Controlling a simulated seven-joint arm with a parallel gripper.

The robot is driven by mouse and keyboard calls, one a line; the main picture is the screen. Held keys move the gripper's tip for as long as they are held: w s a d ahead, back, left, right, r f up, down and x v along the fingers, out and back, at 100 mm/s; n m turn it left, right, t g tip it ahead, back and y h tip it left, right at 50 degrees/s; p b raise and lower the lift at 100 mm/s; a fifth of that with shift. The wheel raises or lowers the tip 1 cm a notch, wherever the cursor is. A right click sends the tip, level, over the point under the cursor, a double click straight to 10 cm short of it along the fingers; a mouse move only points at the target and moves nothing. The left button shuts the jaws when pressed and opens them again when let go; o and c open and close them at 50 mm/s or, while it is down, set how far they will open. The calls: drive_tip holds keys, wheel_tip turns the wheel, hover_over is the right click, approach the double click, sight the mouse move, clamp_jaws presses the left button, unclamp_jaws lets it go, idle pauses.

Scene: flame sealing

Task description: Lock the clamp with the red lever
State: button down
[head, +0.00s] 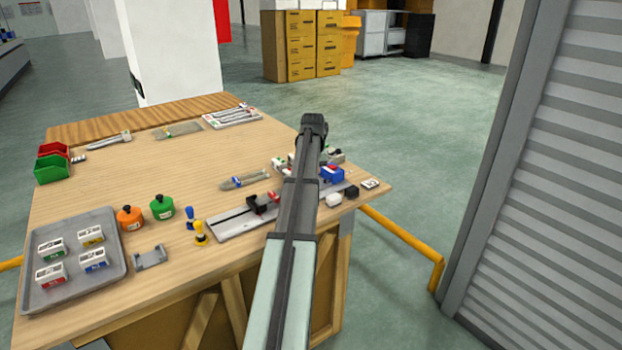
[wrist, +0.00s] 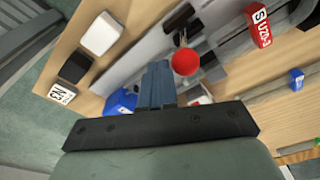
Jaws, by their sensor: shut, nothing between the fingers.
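The red lever shows in the wrist view as a round red knob (wrist: 185,62), just above and right of my fingertips. A dark metal fitting (wrist: 180,18) lies beside it on the grey rail. My gripper (wrist: 158,68) is shut and empty, its fingers pointing toward the rail. I cannot tell whether the fingers touch the knob. In the head view my arm covers the middle of the rail (head: 225,225) and hides my gripper. A dark block (head: 258,205) with a red part sits on the rail left of my arm. The lever's exact angle is unclear.
White (wrist: 101,34) and black (wrist: 75,67) blocks stand near the table edge. A grey tray (head: 112,222) of labelled boxes stands at left.

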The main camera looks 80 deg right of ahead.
drive_tip(key=shift+w+a+r, duration=0.1)
drive_tip(key=shift+w+a, duration=0.6)
drive_tip(key=shift+a, duration=0.05)
idle(0.3)
drive_tip(key=shift+w+a, duration=0.3)
drive_tip(key=shift+d, duration=0.15)
drive_tip(key=shift+s, duration=0.15)
drive_tip(key=shift+s+d, duration=0.3)
drive_tip(key=shift+d, duration=0.05)
wheel_tip(320, 180, up, 8)
idle(1.0)
